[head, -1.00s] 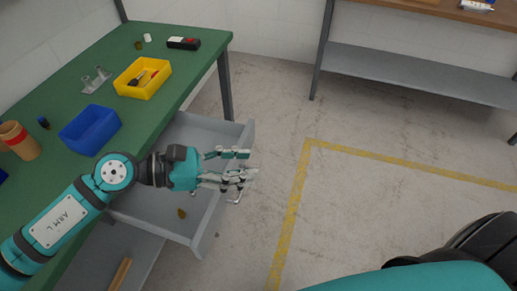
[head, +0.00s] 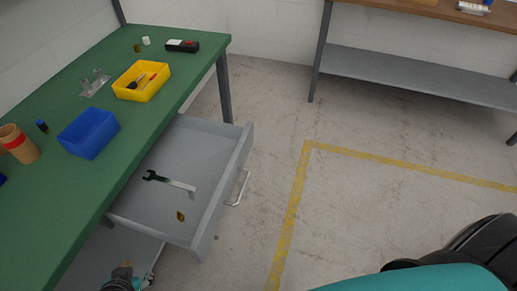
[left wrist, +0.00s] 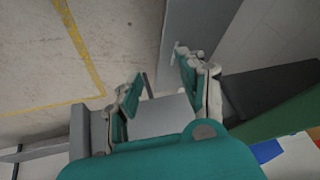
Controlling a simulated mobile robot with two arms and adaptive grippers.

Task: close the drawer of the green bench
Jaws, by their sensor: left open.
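The green bench (head: 130,60) runs along the left of the head view. Its grey drawer (head: 195,140) is pulled out over the floor. A bar handle (head: 238,189) is on the drawer's front. Inside lie a wrench (head: 168,184) and a small brownish-yellow piece (head: 181,216). My left gripper (head: 122,284) shows only in part at the bottom left edge, below and nearer than the drawer. In the left wrist view my left gripper (left wrist: 158,67) has its fingers spread with nothing between them. A grey panel, perhaps the drawer, lies beyond them. My right gripper is not in view.
On the bench stand a yellow bin (head: 142,91), a blue bin (head: 89,135), a brown cup (head: 18,146) and a black-red device (head: 182,46). A bench with a grey shelf (head: 420,77) stands at back right. The floor (head: 370,215) right of the drawer is clear.

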